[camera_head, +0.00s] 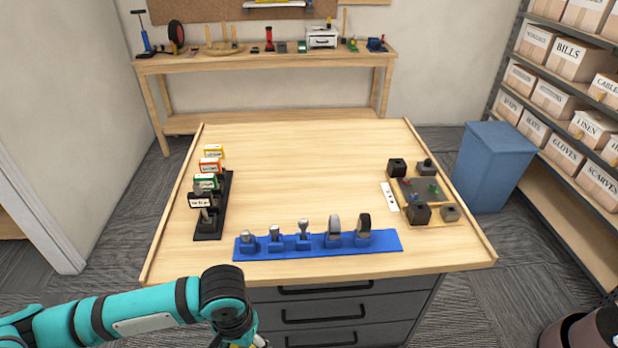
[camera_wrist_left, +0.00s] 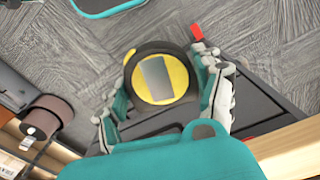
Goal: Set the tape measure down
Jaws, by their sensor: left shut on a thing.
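The tape measure (camera_wrist_left: 157,80), round with a yellow face, a black rim and a grey label, sits between the fingers of my left gripper (camera_wrist_left: 163,88) in the left wrist view. The gripper is shut on it. Grey carpet shows behind it, and the edge of the wooden worktop (camera_wrist_left: 292,146) is at the lower right. In the head view my left arm comes in at the bottom left, and only a bit of the gripper (camera_head: 249,342) shows at the bottom edge, in front of the drawers. The tape measure cannot be made out there. My right gripper is not in view.
The worktop (camera_head: 300,180) is bare in the middle. A blue rack (camera_head: 385,240) with several items lies at its front, a black rack (camera_head: 226,190) with labelled boxes at the left, and a wooden board (camera_head: 438,214) with dark blocks at the right.

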